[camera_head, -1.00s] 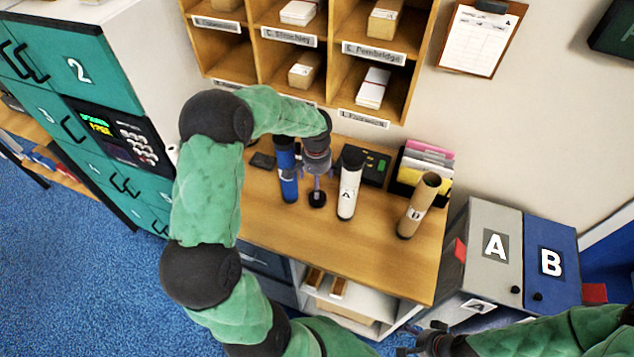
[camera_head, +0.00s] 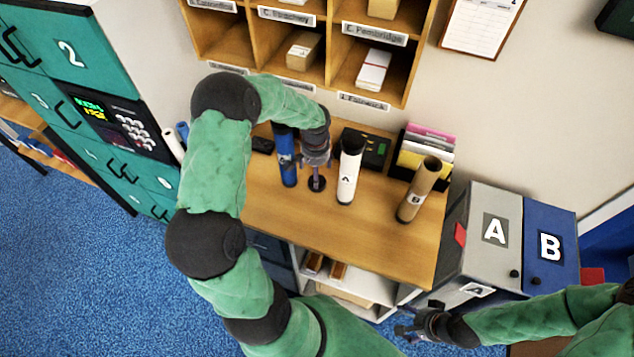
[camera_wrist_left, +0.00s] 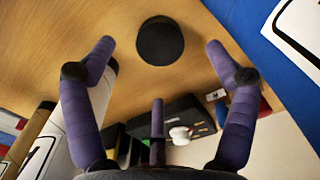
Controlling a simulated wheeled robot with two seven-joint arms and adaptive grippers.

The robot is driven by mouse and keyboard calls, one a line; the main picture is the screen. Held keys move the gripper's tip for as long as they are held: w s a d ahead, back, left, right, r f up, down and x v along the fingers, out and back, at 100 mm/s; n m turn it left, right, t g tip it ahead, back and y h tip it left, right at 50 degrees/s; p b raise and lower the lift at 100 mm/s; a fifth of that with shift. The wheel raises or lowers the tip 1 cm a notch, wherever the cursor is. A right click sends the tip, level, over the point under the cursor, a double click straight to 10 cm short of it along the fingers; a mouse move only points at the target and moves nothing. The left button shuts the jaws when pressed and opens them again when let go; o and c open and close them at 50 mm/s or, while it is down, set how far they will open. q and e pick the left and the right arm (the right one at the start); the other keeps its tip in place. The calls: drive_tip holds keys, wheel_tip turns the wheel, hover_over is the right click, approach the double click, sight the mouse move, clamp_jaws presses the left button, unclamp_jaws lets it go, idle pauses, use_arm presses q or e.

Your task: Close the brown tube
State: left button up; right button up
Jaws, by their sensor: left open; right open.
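The brown tube (camera_head: 417,192) stands on the right part of the table, marked B, its top end looking open and uncapped. A round black cap (camera_head: 317,184) lies on the table between the blue tube (camera_head: 287,160) and the white tube (camera_head: 348,174). My left gripper (camera_head: 316,171) points down just above this cap. In the left wrist view the black cap (camera_wrist_left: 161,41) sits between the spread fingers of my left gripper (camera_wrist_left: 159,48), with nothing held. The brown tube (camera_wrist_left: 32,135) shows at the left edge there. My right gripper (camera_head: 412,329) is open and empty, low in front of the table.
The blue and white tubes flank my left gripper closely. A black device (camera_head: 366,148) and a holder with coloured folders (camera_head: 425,150) stand at the back. Grey and blue bins (camera_head: 520,240) are right of the table. The table's front middle is clear.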

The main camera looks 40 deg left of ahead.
use_arm(q)
drive_tip(key=shift+f, duration=0.25)
drive_tip(key=shift+f, duration=0.1)
drive_tip(key=f, duration=0.5)
drive_tip(key=shift+w, duration=0.3)
drive_tip(key=c, duration=0.8)
